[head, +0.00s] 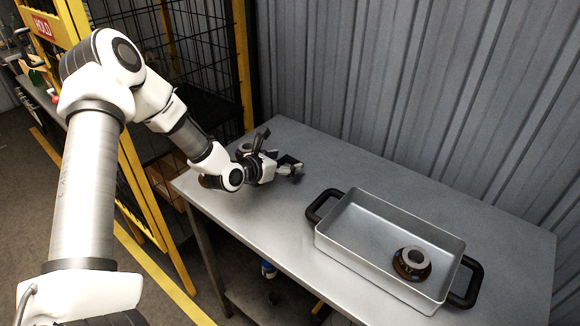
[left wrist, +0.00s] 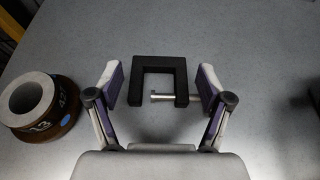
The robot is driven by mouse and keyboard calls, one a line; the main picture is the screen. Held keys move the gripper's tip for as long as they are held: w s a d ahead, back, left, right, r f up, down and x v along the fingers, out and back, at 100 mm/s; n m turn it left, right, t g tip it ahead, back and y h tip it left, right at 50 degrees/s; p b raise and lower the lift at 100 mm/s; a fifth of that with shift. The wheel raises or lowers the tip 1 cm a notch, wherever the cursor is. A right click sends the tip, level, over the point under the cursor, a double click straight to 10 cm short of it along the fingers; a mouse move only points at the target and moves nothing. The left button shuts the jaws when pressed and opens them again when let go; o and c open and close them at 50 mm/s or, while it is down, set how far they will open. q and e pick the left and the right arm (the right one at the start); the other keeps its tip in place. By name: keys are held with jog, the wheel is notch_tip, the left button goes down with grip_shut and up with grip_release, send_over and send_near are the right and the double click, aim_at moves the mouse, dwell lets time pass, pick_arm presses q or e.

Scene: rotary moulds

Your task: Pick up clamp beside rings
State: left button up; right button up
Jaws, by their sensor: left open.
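The clamp (left wrist: 147,68) is a black C-shaped frame with a silver screw across its open side. It lies on the grey table, between the fingertips of my left gripper (left wrist: 160,78) in the left wrist view. The fingers are spread, one on each side, with a small gap to the clamp. In the head view my left gripper (head: 280,157) is low over the far left part of the table and largely hides the clamp. A ring (left wrist: 42,112) with a grey top, a brown base and white figures stands left of the gripper. My right gripper is not in view.
A grey metal tray (head: 335,247) with black handles stands on the table (head: 510,232) to the right. Another ring (head: 411,263) is inside it. A corrugated wall (head: 440,100) rises behind the table, and a yellow-framed mesh fence (head: 245,65) stands at the left.

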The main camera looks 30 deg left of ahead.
aim_at(293, 160)
pick_arm(q)
jog(key=x, duration=0.3)
jog(key=shift+f, duration=0.15)
jog(key=shift+s, duration=0.1)
jog(key=shift+c, duration=1.4)
jog(key=c, duration=0.6)
jog(key=shift+c, duration=1.4)
jog(key=shift+r, duration=0.25)
